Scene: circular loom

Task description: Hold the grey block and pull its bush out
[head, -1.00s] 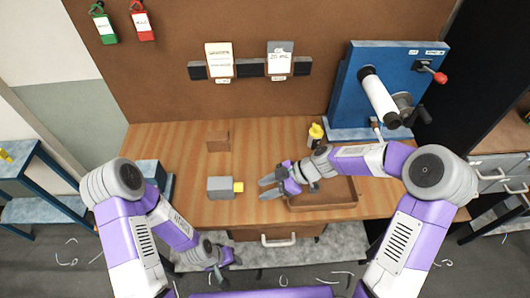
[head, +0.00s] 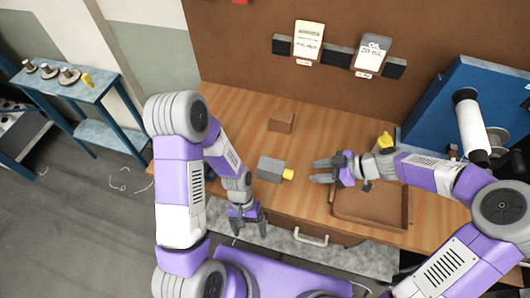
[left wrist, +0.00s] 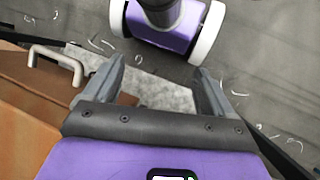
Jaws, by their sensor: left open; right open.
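The grey block (head: 270,169) lies on the wooden table, with its yellow bush (head: 289,174) sticking out of its right side. My right gripper (head: 318,171) is open and empty, to the right of the bush and apart from it, its fingers pointing left toward it. My left gripper (head: 251,232) is open and empty in front of the table's front edge, below the block in the picture.
A brown wooden block (head: 281,122) stands behind the grey block. A shallow brown tray (head: 370,218) lies under my right forearm, with a yellow-topped bottle (head: 385,141) behind it. A drawer handle (head: 311,237) juts from the table front. A blue machine (head: 455,105) stands at right.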

